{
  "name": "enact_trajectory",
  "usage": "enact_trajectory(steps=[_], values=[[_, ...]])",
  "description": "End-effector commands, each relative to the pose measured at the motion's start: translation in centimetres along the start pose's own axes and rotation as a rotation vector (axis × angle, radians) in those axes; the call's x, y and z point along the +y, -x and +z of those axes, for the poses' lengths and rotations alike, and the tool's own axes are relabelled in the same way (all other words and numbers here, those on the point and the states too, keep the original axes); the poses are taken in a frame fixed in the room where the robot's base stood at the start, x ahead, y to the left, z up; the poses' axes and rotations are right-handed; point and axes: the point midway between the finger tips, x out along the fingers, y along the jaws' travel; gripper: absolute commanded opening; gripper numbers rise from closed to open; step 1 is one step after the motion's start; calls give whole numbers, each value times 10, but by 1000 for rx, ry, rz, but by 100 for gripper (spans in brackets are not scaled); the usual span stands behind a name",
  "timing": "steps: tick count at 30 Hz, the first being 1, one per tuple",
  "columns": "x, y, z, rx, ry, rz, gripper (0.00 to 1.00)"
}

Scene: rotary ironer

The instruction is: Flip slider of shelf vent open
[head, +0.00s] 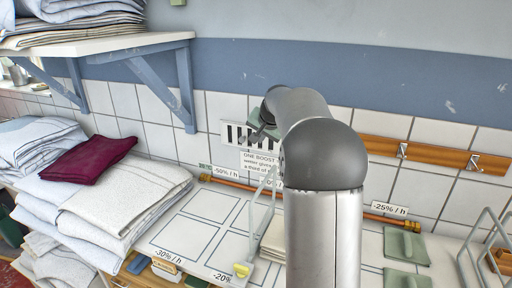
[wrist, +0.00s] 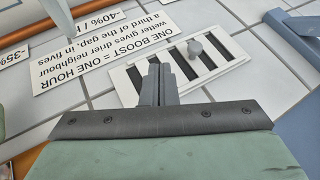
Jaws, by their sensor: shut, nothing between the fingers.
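The shelf vent (head: 233,136) is a white wall plate with dark vertical slots, low on the tiled wall; my arm hides its right part in the head view. In the wrist view the vent (wrist: 230,68) shows dark slots between white bars, with a round grey knob (wrist: 195,48) on it, probably the slider's. My gripper (wrist: 160,68) is shut and empty, its fingertips in front of the vent, beside the knob in the picture and apart from it. Whether the fingertips touch the plate I cannot tell. In the head view my arm mostly hides the gripper.
A text sign (head: 258,162) is under the vent. A wire rack (head: 262,215) stands near my arm. A bracketed shelf (head: 110,45) with linens is at upper left, folded towels (head: 120,205) are below, and a hook rail (head: 430,153) is at right.

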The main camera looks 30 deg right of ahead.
Motion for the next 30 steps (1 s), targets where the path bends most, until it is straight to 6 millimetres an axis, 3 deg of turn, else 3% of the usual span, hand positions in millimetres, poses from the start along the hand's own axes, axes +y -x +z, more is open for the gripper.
enact_trajectory(steps=[3,9,27,30], values=[[1,22,0,3,-1,0,0],[1,43,0,1,-2,2,0],[1,46,0,-1,-1,2,0],[-1,48,12,-17,19,6,0]])
